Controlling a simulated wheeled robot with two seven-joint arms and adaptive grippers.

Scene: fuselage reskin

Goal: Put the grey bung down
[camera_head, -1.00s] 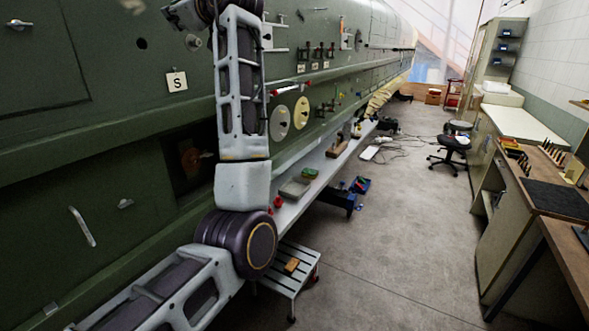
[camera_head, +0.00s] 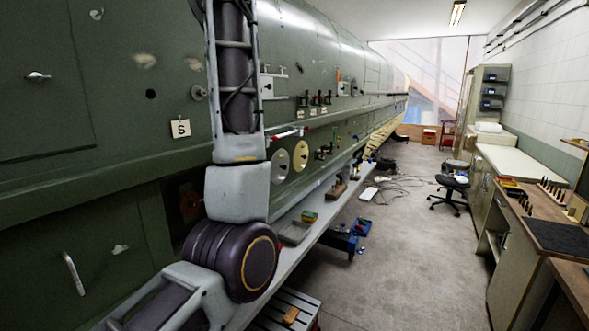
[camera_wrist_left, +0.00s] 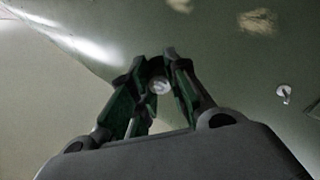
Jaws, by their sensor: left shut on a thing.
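My left arm rises past the top edge of the head view, so its gripper is out of that picture. In the left wrist view my left gripper (camera_wrist_left: 160,72) is shut on a small pale grey round thing, the grey bung (camera_wrist_left: 160,88). The fingers hide part of the bung. The green fuselage skin (camera_wrist_left: 235,75) lies behind the fingers; I cannot tell how far off it is. My right gripper is in neither view.
A long pale bench (camera_head: 322,200) runs along the fuselage (camera_head: 110,125), with a grey tray (camera_head: 296,233) on it. The floor (camera_head: 400,270) to the right is mostly clear, up to the workbench (camera_head: 515,270).

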